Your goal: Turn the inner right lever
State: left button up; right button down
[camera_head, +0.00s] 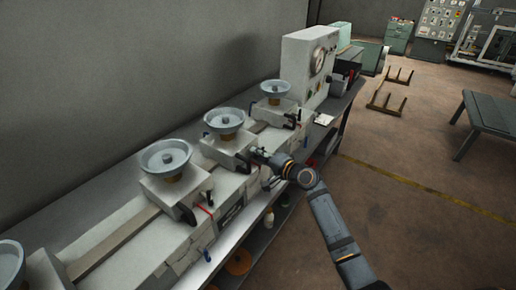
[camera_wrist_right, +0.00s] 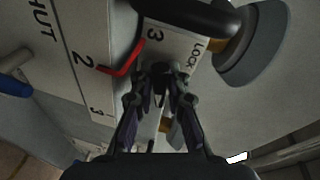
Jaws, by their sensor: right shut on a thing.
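My right gripper (camera_head: 260,154) reaches in from the lower right to the front of the third station from the left on the long white machine. In the right wrist view, its fingers (camera_wrist_right: 160,84) are closed together on a small dark lever end, below a plate marked "3 Lock" (camera_wrist_right: 172,42). The fingers hide most of that lever. A thick black handle (camera_wrist_right: 190,14) crosses the top of this view, with a red bent piece (camera_wrist_right: 125,64) left of the fingers. My left gripper is not in view.
Grey round dishes (camera_head: 223,121) stand on the machine's blocks. A black lever (camera_head: 188,213) hangs at the nearer block. A white gauge box (camera_head: 305,65) stands at the far end. A blue-tipped lever (camera_wrist_right: 14,86) is at the wrist view's left.

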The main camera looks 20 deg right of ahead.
jog(key=shift+m+g+p, duration=0.3)
jog(key=shift+m+p, duration=0.5)
jog(key=shift+m, duration=0.1)
jog(key=c, duration=1.3)
grip_release()
jog(key=shift+s+d, duration=0.1)
jog(key=shift+v, duration=5.85)
